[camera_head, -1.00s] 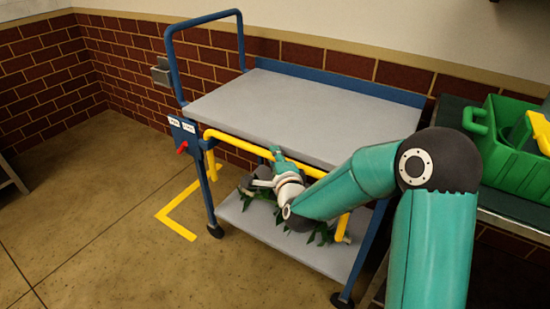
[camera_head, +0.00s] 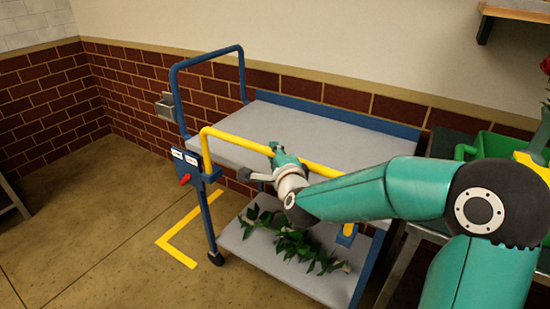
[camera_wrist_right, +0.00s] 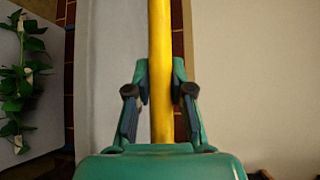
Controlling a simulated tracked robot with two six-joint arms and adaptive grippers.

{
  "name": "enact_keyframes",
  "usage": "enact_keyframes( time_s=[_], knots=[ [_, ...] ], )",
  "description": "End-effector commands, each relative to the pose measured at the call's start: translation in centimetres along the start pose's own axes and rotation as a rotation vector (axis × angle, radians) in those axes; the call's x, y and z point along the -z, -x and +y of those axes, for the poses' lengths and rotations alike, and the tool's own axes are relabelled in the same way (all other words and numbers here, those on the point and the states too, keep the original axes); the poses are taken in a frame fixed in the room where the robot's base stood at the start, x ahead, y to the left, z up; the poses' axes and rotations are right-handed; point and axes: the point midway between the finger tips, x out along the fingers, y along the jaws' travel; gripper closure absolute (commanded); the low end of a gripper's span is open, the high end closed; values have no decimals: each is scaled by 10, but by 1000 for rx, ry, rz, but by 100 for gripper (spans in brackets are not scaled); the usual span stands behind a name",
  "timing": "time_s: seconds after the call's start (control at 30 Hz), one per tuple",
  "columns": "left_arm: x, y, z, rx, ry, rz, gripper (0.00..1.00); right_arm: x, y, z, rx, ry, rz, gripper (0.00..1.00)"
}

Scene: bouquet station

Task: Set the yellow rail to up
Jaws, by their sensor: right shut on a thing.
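The yellow rail (camera_head: 238,140) runs along the near side of a blue cart with grey shelves. It stands above the level of the top shelf (camera_head: 330,135), bent down at its left end to the cart's corner. My right gripper (camera_head: 274,150) is at the rail's middle. In the right wrist view the rail (camera_wrist_right: 160,60) passes between the two fingers of my right gripper (camera_wrist_right: 160,95), which is shut on it. The rail's right part is partly hidden behind my right arm. My left gripper is not in view.
A small labelled box with a red knob (camera_head: 184,180) sits at the cart's left corner. Leafy green stems (camera_head: 290,240) lie on the lower shelf (camera_head: 255,250). A green crate (camera_head: 495,146) stands at right. The top shelf is bare.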

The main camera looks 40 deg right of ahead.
Motion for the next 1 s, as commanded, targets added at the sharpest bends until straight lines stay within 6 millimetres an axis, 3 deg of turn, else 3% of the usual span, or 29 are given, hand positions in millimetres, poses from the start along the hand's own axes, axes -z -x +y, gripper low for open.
enact_keyframes(
  time_s=[0.07,0.1,0.23,0.67,1.0],
  knots=[
    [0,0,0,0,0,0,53,-1,0,-8,19,0,-1,100],
    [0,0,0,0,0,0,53,-1,0,-8,19,0,-1,75],
    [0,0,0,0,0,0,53,-1,0,-7,18,-1,-1,54],
    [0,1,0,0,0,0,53,0,6,-4,10,-1,0,53],
    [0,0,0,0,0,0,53,0,64,-3,11,-1,-2,53]
  ],
)
